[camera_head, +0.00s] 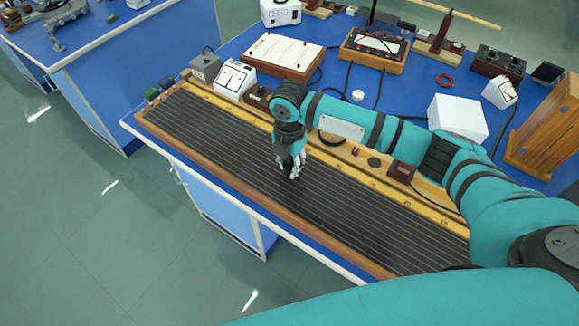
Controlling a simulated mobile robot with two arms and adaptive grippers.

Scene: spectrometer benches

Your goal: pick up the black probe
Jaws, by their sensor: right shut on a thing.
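My right gripper (293,172) reaches down over the dark, wire-striped board (220,142) on the blue bench. Its fingers are shut on the black probe, which is mostly hidden by the fingers and hard to tell from the dark board under it. I cannot tell whether the probe touches the board. My left gripper is not in view.
A yellow scale strip (248,117) runs along the board's back edge. Behind it stand a white meter (234,80), a white panel box (285,53), a white box (458,117) and a wooden box (545,125). Green floor (90,215) lies in front.

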